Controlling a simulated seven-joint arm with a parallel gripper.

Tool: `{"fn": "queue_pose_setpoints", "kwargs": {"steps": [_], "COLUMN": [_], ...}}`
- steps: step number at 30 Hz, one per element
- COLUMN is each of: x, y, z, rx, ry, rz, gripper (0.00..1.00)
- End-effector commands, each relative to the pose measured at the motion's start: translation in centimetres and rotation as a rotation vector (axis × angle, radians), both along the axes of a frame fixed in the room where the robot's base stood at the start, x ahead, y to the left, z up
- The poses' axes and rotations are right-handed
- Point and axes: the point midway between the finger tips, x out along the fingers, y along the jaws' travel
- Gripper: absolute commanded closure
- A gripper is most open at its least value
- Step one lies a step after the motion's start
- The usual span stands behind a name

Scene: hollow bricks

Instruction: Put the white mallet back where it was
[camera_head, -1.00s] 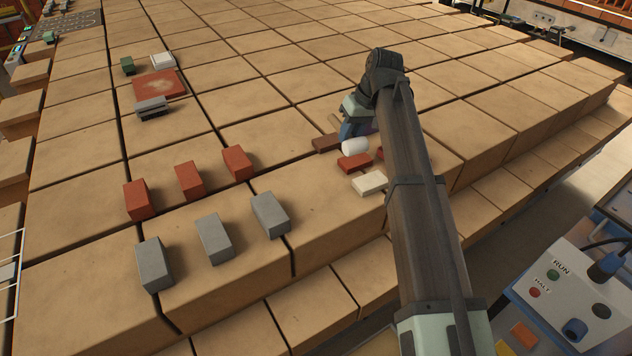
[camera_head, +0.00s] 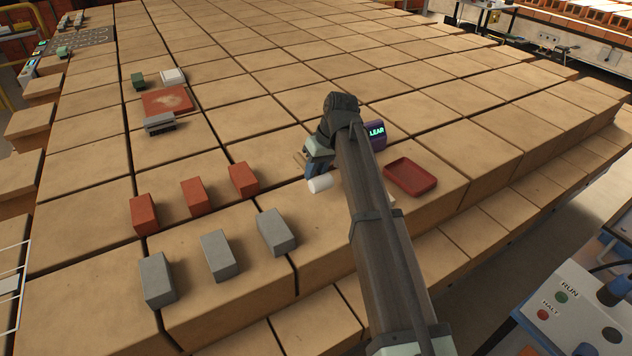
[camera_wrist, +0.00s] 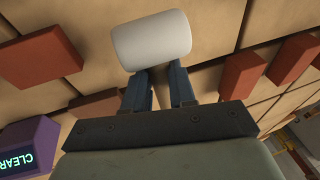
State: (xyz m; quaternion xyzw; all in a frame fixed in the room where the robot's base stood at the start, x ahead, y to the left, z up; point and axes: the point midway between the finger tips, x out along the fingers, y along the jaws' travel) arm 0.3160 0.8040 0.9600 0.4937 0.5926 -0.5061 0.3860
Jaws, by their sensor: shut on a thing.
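The white mallet's head (camera_head: 321,183) is a white cylinder, seen just beyond my gripper's fingers. It also shows large at the top of the wrist view (camera_wrist: 151,40). My gripper (camera_head: 316,172) is shut on the mallet's tan handle, part of which shows between the blue fingers (camera_wrist: 160,88) in the wrist view. The rest of the handle is hidden by the fingers and the palm. The mallet is over the brick-block surface, right of the red bricks; I cannot tell its height above the surface.
Three red bricks (camera_head: 197,197) and three grey bricks (camera_head: 218,255) stand in rows to the left. A red tray (camera_head: 411,177) and a purple display reading CLEAR (camera_head: 376,133) are right of my arm. A dusty red plate (camera_head: 166,101) lies farther back. Red pieces (camera_wrist: 37,60) lie beneath the wrist.

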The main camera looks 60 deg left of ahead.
Motion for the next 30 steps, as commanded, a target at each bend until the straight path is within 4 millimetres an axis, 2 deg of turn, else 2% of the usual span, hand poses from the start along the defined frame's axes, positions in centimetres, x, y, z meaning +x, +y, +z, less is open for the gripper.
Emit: {"fn": "queue_pose_setpoints", "kwargs": {"steps": [11,23,24,30], "x": [0.0,0.0,0.0,0.0], "y": [0.0,0.0,0.0,0.0], "z": [-3.7,-4.1,-4.1,-4.1], "rx": [-0.001,0.001,0.001,0.000], "ry": [0.000,0.000,0.000,0.000], "rz": [-0.001,-0.001,0.000,0.000], "gripper": [1.00,1.00,0.73,0.54]}}
